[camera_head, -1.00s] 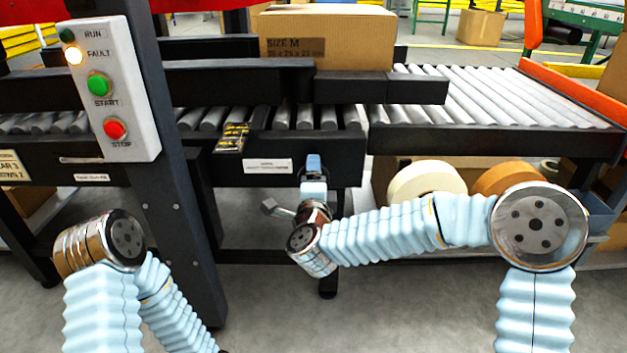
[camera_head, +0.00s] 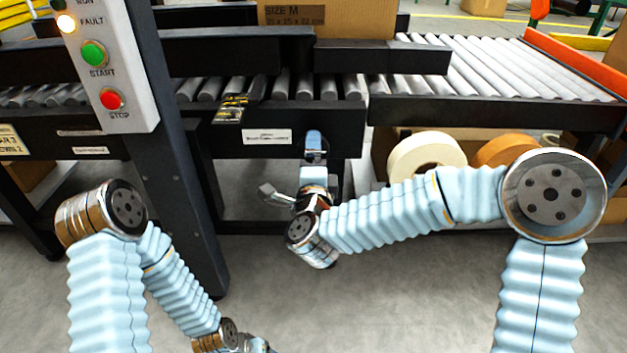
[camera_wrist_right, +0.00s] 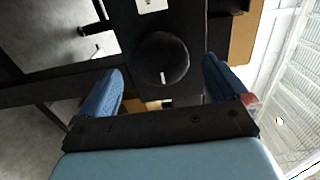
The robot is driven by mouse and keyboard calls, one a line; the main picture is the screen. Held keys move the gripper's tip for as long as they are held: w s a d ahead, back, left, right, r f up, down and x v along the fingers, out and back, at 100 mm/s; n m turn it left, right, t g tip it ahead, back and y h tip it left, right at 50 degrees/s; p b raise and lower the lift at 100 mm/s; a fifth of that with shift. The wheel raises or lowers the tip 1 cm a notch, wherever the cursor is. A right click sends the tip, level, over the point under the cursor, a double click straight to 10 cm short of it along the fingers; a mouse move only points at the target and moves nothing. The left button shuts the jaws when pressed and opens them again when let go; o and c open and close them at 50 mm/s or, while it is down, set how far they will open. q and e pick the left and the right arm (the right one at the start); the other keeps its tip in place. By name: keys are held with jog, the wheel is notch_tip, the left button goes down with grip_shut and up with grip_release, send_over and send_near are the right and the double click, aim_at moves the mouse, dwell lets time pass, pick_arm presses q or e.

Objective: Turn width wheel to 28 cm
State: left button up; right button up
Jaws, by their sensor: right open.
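The width wheel (camera_wrist_right: 162,60) is a dark round knob with a small white mark near its lower edge in the right wrist view. It lies between and beyond the two fingers of my right gripper (camera_wrist_right: 162,88), which is open and holds nothing. In the head view my right gripper (camera_head: 314,145) is at the machine's front panel, below and right of a white label (camera_head: 267,137); there the wheel is hidden behind it. The label's text is too small to read. My left gripper is not in view; only its arm shows at the lower left.
A control box (camera_head: 108,70) with a lit fault lamp, green start and red stop buttons stands on a dark post (camera_head: 185,190). A carton marked SIZE M (camera_head: 335,20) sits above the rollers. Tape rolls (camera_head: 425,162) lie below the conveyor at right.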

jog(key=s, duration=0.9)
jog(key=shift+s, duration=0.3)
jog(key=shift+f, duration=0.15)
jog(key=d+f+n+g+y, duration=0.2)
jog(key=f+n+g, duration=0.25)
jog(key=f, duration=0.75)
jog(key=d+f+n+g+y, duration=0.1)
jog(key=d+f+n+g, duration=0.3)
jog(key=f, duration=0.8)
jog(key=s+d+f+n+g+y, duration=0.1)
jog(key=s+d+f+n+g, duration=0.25)
jog(key=s+f, duration=0.5)
jog(key=s+d+f+n+g, duration=0.3)
jog(key=s+f+n+g, duration=0.15)
jog(key=s+f, duration=0.4)
notch_tip(320, 180, up, 16)
jog(key=p, duration=1.7)
jog(key=shift+w+a+r+g, duration=0.2)
jog(key=shift+a+g, duration=0.15)
jog(key=shift+a, duration=0.05)
